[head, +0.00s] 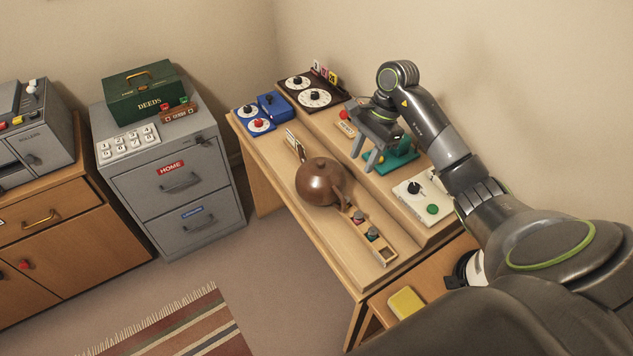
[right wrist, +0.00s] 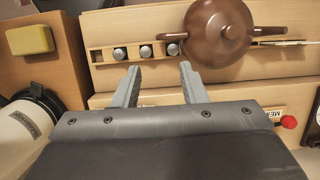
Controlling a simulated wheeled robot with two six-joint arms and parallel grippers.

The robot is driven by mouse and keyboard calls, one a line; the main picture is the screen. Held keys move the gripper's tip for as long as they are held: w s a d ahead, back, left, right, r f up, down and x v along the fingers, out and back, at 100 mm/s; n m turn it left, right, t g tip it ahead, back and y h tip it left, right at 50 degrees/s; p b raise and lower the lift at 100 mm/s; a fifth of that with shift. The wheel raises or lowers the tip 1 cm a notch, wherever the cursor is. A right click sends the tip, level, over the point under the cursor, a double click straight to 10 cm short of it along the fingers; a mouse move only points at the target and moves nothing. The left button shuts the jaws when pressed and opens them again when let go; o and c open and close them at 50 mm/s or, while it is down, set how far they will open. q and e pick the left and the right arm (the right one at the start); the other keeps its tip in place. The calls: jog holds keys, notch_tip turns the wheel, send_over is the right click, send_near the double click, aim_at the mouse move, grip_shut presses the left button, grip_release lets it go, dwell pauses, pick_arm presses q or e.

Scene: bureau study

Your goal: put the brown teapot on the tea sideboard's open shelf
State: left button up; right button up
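The brown teapot (head: 320,182), round with a lid knob, stands upright on the front part of the wooden desk (head: 285,188). It also shows at the top of the right wrist view (right wrist: 218,30). My right gripper (head: 362,160) points down above the desk, beside the teapot and apart from it. In the right wrist view its two fingers (right wrist: 160,68) are spread with nothing between them. My left gripper is out of view. I cannot pick out the tea sideboard's open shelf for certain in these views.
A narrow wooden tray (head: 383,257) with small bottles lies close to the teapot. Dial boxes (head: 310,95), a teal device (head: 402,160) and a white switch panel (head: 422,198) stand around the desk. A grey filing cabinet (head: 178,220) stands left; the floor between is clear.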

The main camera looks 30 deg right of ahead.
jog(key=b, duration=0.9)
send_near(343, 206)
jog(key=x, duration=0.5)
jog(key=shift+d+f, duration=0.3)
jog(key=shift+f, duration=0.2)
jog(key=shift+a+f+p, duration=0.35)
jog(key=shift+f+p, duration=0.05)
jog(key=shift+p, duration=0.2)
jog(key=p+x, duration=0.1)
jog(key=x, duration=0.2)
jog(key=shift+w+a+f, duration=0.15)
jog(key=shift+f, duration=0.45)
jog(key=shift+c, duration=0.5)
grip_shut()
